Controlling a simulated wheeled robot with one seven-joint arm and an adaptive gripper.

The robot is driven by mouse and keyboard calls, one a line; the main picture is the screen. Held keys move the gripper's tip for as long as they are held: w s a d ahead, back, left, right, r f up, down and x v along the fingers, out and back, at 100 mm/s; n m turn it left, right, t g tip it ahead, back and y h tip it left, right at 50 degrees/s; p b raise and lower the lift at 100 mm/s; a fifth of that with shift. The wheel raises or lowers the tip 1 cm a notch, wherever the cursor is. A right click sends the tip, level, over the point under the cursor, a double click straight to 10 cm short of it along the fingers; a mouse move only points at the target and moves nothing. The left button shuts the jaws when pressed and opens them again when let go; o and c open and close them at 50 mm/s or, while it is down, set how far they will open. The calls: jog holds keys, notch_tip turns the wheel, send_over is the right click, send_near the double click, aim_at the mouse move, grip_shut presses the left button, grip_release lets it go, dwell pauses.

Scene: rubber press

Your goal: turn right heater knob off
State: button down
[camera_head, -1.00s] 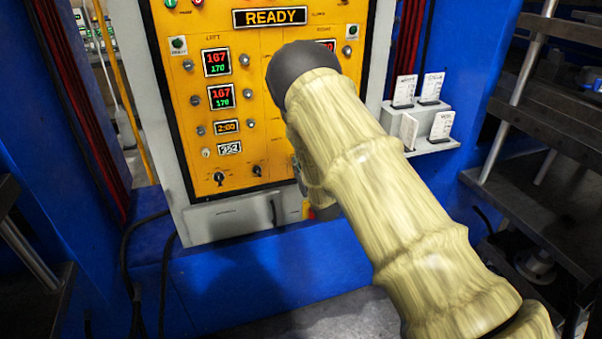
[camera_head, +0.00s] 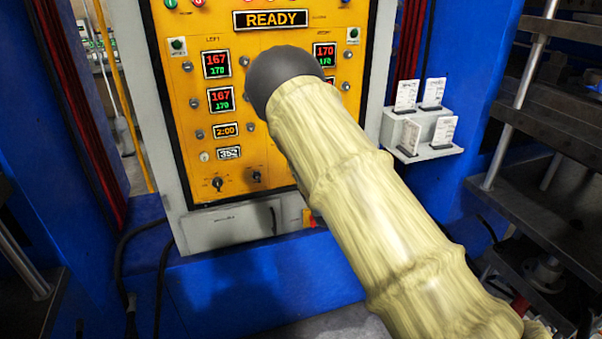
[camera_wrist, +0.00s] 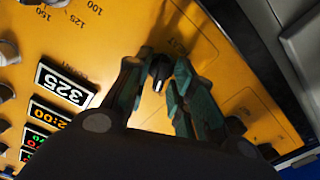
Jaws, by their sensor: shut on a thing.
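In the wrist view a small black knob (camera_wrist: 160,71) with a white pointer line stands on the yellow control panel (camera_wrist: 130,30). My gripper (camera_wrist: 159,66) is shut on it, with one dark green finger on each side. The lettering around this knob is too dim to read fully. In the head view my sleeved arm covers the lower right part of the panel (camera_head: 255,130), so the gripper and the gripped knob are hidden there. Two black knobs, the left one (camera_head: 217,183) and the other (camera_head: 256,175), show at the panel's lower left.
A READY sign (camera_head: 270,19) and lit red and green displays show on the panel. A white card rack (camera_head: 425,150) stands right of the panel. Blue machine frames flank both sides.

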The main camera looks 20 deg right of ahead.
jog(key=c, duration=1.5)
grip_release()
jog(key=shift+c, duration=0.2)
jog(key=s, duration=1.2)
jog(key=shift+d, duration=0.2)
